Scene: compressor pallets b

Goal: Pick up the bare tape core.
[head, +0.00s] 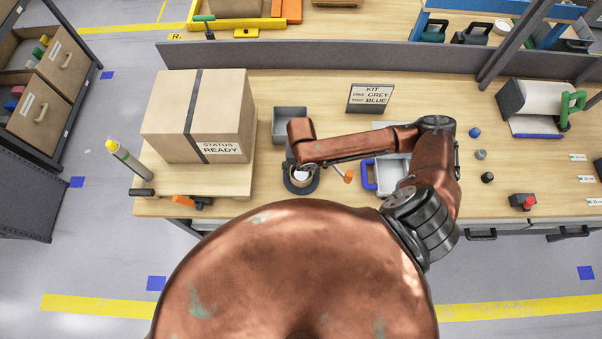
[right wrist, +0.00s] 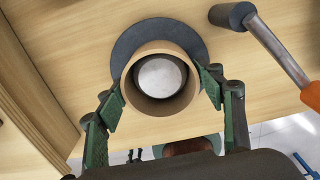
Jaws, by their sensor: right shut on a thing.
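The bare tape core (right wrist: 131,91), a brown cardboard ring, is between the two green-padded fingers of my right gripper (right wrist: 161,88) in the right wrist view. The pads press on its opposite sides. Its open end faces the camera, and a pale round surface shows inside it. A dark grey disc (right wrist: 158,30) lies behind the core; I cannot tell whether they touch. In the head view, a dark ring (head: 301,187) shows on the bench below my right forearm's end, and my wrist hides much of the grip. My left gripper is not in view.
A hammer (right wrist: 268,42) with an orange handle lies close to the right. A grey bin (head: 290,122) and the kit sign (head: 370,98) stand behind. A large carton (head: 197,118) sits on a pallet to the left. A blue-handled tray (head: 394,173) is at right.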

